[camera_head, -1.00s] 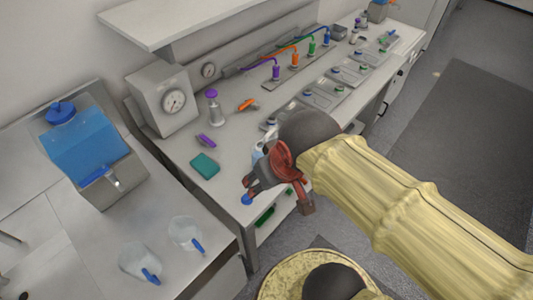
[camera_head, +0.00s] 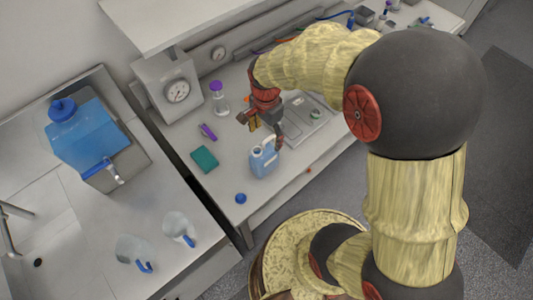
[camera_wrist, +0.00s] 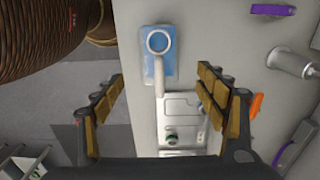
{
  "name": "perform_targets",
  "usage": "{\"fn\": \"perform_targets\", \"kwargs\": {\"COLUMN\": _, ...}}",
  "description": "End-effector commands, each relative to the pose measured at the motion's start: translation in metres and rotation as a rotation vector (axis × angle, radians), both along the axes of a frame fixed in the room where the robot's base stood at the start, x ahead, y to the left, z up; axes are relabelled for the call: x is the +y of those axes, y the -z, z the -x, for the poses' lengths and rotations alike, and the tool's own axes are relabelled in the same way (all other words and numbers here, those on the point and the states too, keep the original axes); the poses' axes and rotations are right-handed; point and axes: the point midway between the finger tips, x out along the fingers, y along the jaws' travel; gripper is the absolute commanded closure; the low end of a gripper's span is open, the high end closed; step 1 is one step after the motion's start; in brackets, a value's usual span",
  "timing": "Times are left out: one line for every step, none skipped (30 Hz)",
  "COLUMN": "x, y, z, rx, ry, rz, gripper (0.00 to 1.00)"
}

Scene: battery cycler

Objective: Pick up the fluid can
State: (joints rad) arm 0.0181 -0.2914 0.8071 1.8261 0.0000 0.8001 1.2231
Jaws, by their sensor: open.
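The fluid can is a small light-blue jug (camera_head: 263,160) with a pale handle and spout. It stands upright on the bench near its front edge. In the wrist view the can (camera_wrist: 158,62) shows from above, ahead of the fingertips and between their lines. My gripper (camera_head: 262,122) is just behind the can in the head view, with its fingers spread. In the wrist view my gripper (camera_wrist: 160,90) is open, with nothing between its padded fingers. I cannot tell whether a finger touches the can.
A green sponge-like block (camera_head: 205,159), a purple item (camera_head: 208,131), a purple-capped bottle (camera_head: 219,98) and a blue cap (camera_head: 241,198) are on the bench. Left are a blue tank (camera_head: 85,140) and two clear jugs (camera_head: 180,229).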

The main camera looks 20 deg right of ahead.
Motion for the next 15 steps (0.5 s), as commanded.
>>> {"fn": "perform_targets", "kwargs": {"x": 0.000, "y": 0.002, "z": 0.000, "rx": 0.001, "ry": 0.013, "rz": 0.000, "gripper": 0.27}}
{"fn": "perform_targets", "kwargs": {"x": 0.000, "y": 0.004, "z": 0.000, "rx": 0.001, "ry": 0.017, "rz": 0.000, "gripper": 0.27}}
{"fn": "perform_targets", "kwargs": {"x": 0.000, "y": 0.008, "z": 0.001, "rx": 0.002, "ry": 0.019, "rz": 0.000, "gripper": 0.27}}
{"fn": "perform_targets", "kwargs": {"x": 0.000, "y": 0.011, "z": 0.001, "rx": 0.002, "ry": 0.019, "rz": 0.000, "gripper": 0.27}}
{"fn": "perform_targets", "kwargs": {"x": 0.001, "y": 0.014, "z": 0.001, "rx": 0.001, "ry": 0.019, "rz": 0.000, "gripper": 0.27}}
{"fn": "perform_targets", "kwargs": {"x": 0.001, "y": 0.019, "z": 0.001, "rx": 0.002, "ry": 0.018, "rz": 0.000, "gripper": 0.27}}
{"fn": "perform_targets", "kwargs": {"x": 0.001, "y": 0.022, "z": 0.001, "rx": 0.002, "ry": 0.018, "rz": 0.000, "gripper": 0.27}}
{"fn": "perform_targets", "kwargs": {"x": 0.001, "y": 0.024, "z": 0.001, "rx": 0.002, "ry": 0.018, "rz": 0.000, "gripper": 0.27}}
{"fn": "perform_targets", "kwargs": {"x": 0.002, "y": 0.028, "z": 0.001, "rx": 0.001, "ry": 0.017, "rz": 0.000, "gripper": 0.27}}
{"fn": "perform_targets", "kwargs": {"x": 0.003, "y": 0.030, "z": 0.002, "rx": 0.001, "ry": 0.017, "rz": 0.000, "gripper": 0.27}}
{"fn": "perform_targets", "kwargs": {"x": 0.004, "y": 0.033, "z": 0.002, "rx": 0.001, "ry": 0.016, "rz": 0.000, "gripper": 0.27}}
{"fn": "perform_targets", "kwargs": {"x": 0.005, "y": 0.038, "z": 0.003, "rx": 0.002, "ry": 0.016, "rz": 0.000, "gripper": 0.27}}
{"fn": "perform_targets", "kwargs": {"x": 0.007, "y": 0.042, "z": 0.004, "rx": 0.002, "ry": 0.016, "rz": 0.000, "gripper": 0.27}}
{"fn": "perform_targets", "kwargs": {"x": 0.008, "y": 0.047, "z": 0.004, "rx": 0.002, "ry": 0.016, "rz": 0.000, "gripper": 0.27}}
{"fn": "perform_targets", "kwargs": {"x": 0.010, "y": 0.053, "z": 0.005, "rx": 0.003, "ry": 0.016, "rz": 0.000, "gripper": 0.27}}
